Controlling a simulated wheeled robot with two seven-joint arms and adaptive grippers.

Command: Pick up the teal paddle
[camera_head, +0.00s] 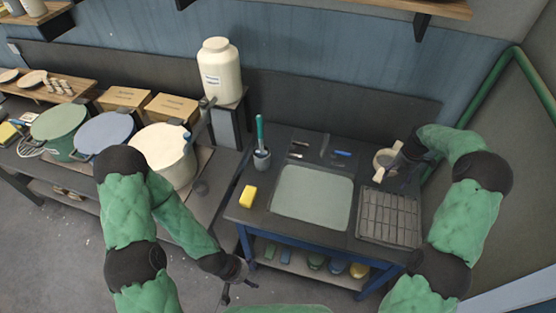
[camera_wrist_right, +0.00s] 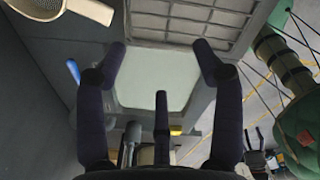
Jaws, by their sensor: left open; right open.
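A teal-handled tool, which looks like the teal paddle (camera_head: 260,130), stands upright in a small grey cup (camera_head: 262,159) at the left back of the work table. Its lower end is hidden inside the cup. My left gripper (camera_head: 236,286) is open and empty, low in front of the table and well away from the paddle. My right gripper (camera_head: 392,176) is over the table's right side, far from the paddle. It is open and empty in the right wrist view (camera_wrist_right: 158,50). I cannot clearly make out the paddle in that view.
A yellow sponge (camera_head: 247,196) lies in front of the cup. A pale green mat (camera_head: 312,197) fills the table's middle, with a gridded tray (camera_head: 388,217) to its right. A strainer (camera_head: 384,160) is beside my right gripper. Large pots (camera_head: 164,153) stand on the left counter.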

